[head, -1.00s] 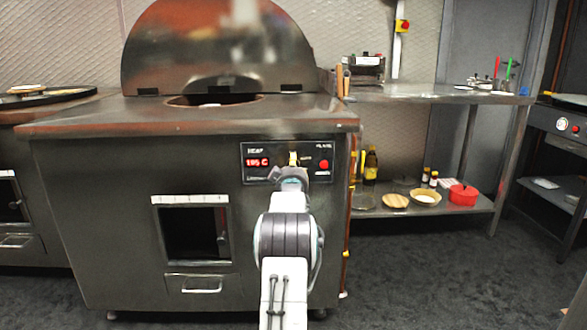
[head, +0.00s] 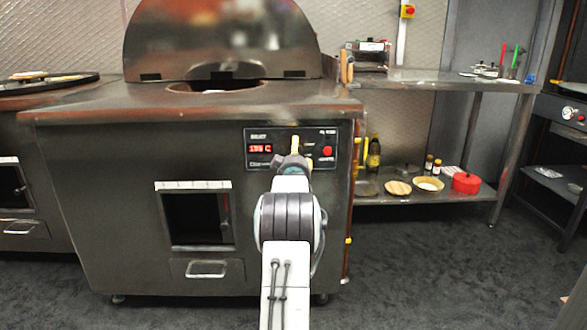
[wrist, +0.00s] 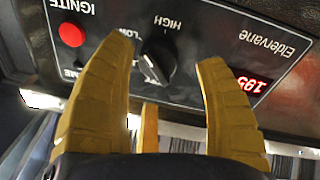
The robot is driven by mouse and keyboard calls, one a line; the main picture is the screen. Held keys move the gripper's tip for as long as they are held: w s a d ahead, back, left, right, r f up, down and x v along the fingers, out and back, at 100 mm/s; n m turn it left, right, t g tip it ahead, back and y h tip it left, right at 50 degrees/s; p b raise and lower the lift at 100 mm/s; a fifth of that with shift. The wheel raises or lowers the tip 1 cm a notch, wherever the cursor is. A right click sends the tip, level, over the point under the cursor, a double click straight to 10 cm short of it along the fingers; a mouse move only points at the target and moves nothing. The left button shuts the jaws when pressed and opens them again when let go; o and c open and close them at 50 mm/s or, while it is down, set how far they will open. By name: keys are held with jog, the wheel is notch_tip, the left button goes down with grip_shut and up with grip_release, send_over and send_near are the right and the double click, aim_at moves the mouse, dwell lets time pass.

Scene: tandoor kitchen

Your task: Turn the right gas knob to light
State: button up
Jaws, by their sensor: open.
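The control panel (head: 262,138) is a black plate on the front of the steel tandoor, with a red display. In the wrist view it appears upside down. A black knob (wrist: 158,62) with a white pointer line sits on it beside LOW and HIGH marks. My gripper (wrist: 160,50) is open, with its yellow fingers on either side of the knob in the picture. I cannot tell whether they touch it. In the head view my gripper (head: 296,145) is in front of the panel and hides the knob.
A red button (wrist: 71,34) marked IGNITE is beside the knob; it also shows in the head view (head: 327,151). The tandoor top (head: 110,112) overhangs above the panel. A steel shelf (head: 430,195) with bowls and bottles stands to the right. Dark floor (head: 410,260) is clear there.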

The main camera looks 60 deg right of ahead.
jog(key=v, duration=1)
jog(key=shift+o, duration=0.2)
jog(key=shift+w, duration=0.1)
jog(key=shift+r, duration=0.15)
jog(key=shift+c, duration=0.2)
